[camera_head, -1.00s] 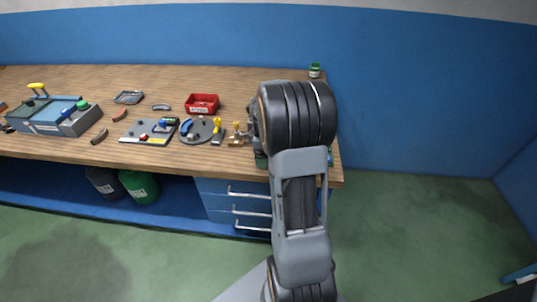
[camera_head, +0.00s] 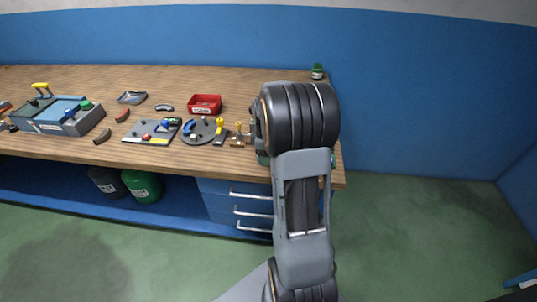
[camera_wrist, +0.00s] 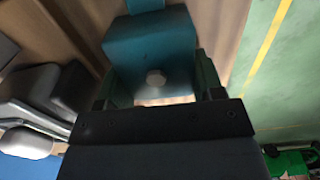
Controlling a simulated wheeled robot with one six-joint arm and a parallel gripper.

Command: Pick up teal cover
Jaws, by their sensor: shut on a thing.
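The teal cover (camera_wrist: 150,42) fills the upper middle of the wrist view, a boxy teal body with a pale round bolt head on its near face. My gripper (camera_wrist: 157,84) has a finger on each side of it and is shut on it. In the head view my arm hides the cover and most of my gripper at the right end of the wooden bench (camera_head: 75,80). I cannot tell whether the cover touches the bench.
Left of my arm stand a small brass-coloured fixture (camera_head: 239,136), a round grey plate (camera_head: 203,131), a red bin (camera_head: 205,104) and a grey-blue box (camera_head: 52,117). A small green object (camera_head: 317,71) sits at the back right corner. Green floor lies right of the bench.

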